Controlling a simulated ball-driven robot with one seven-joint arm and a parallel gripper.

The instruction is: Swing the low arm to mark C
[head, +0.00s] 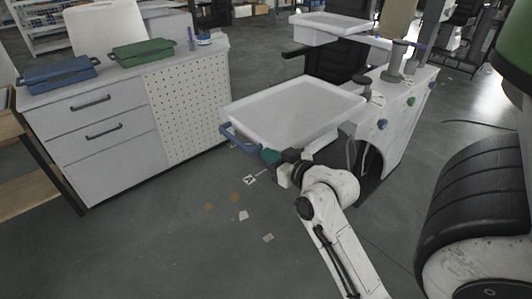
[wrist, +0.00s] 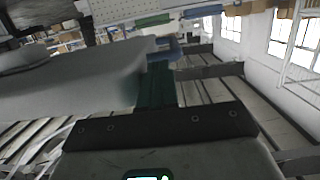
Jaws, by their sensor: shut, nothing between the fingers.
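The low arm carries a large white tray (head: 290,112) with a blue handle bar (head: 238,138) along its left edge. My gripper (head: 268,157), with dark green fingers, is at the near end of this handle. In the wrist view the shut fingers (wrist: 157,84) point towards the blue handle (wrist: 166,48), with nothing between them. I cannot tell whether they touch it. A small white floor card (head: 249,180) with a dark letter lies below the handle; the letter is too small to read surely. I cannot make out which mark is C.
A higher white tray (head: 330,28) and a white column base (head: 398,115) with blue and green knobs stand behind. A grey drawer cabinet (head: 110,120) with a pegboard side is on the left, bearing blue and green boxes. Scraps lie on the open floor between.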

